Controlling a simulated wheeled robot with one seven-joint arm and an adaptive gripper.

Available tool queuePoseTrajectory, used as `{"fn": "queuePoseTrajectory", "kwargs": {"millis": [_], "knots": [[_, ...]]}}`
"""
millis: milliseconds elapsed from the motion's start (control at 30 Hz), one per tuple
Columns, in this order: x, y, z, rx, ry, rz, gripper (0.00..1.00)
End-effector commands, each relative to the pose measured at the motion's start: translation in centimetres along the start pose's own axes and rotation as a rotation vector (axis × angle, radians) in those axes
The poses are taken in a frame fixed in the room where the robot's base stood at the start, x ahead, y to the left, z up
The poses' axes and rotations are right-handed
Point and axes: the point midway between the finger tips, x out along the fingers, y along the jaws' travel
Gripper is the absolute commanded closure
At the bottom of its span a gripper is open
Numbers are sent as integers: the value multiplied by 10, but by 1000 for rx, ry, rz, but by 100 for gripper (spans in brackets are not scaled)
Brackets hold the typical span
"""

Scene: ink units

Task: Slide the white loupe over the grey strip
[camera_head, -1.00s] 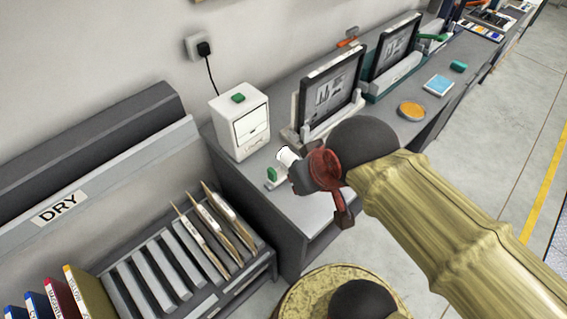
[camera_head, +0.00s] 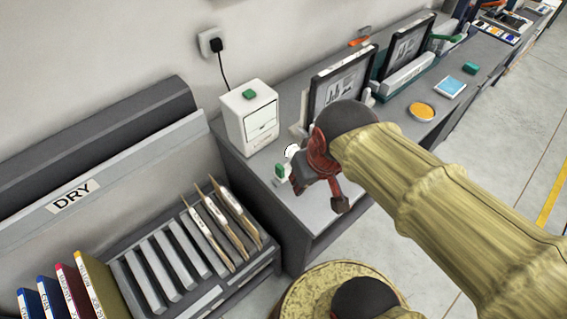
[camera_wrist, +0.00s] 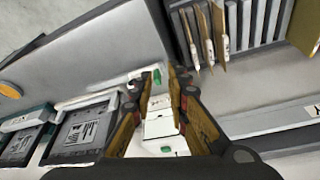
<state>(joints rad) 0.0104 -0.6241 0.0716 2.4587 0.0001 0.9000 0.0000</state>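A small white round piece, which looks like the loupe (camera_head: 292,150), stands on the grey bench just beyond my gripper, partly hidden by it. A small pale strip with a green block (camera_head: 279,170) lies beside it; I cannot tell whether this is the grey strip. My gripper (camera_head: 316,186) hangs over the near end of the bench. In the wrist view its two fingers (camera_wrist: 155,92) are apart with nothing held between them. The green block (camera_wrist: 157,77) shows past the fingertips, with a small white piece left of it, partly covered by a finger.
A white drawer box (camera_head: 249,117) with a green top block stands behind. Framed screens (camera_head: 341,82) stand on the bench to the right. A drying rack (camera_head: 165,262) with upright boards is at the lower left. An orange disc (camera_head: 422,111) lies farther right.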

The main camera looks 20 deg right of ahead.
Motion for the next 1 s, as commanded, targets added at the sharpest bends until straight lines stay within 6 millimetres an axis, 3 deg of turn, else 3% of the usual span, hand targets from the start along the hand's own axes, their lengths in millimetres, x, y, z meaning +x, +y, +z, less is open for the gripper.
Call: {"fn": "queuePoseTrajectory", "kwargs": {"millis": [267,400,500,600,767,1000], "knots": [[72,6,-46,188,-260,26,66],[119,9,-69,417,-345,73,58],[153,11,-86,618,-375,120,58],[174,12,-102,807,-368,158,58],[176,13,-131,1058,-309,183,58],[177,13,-132,1230,-292,209,58]]}}
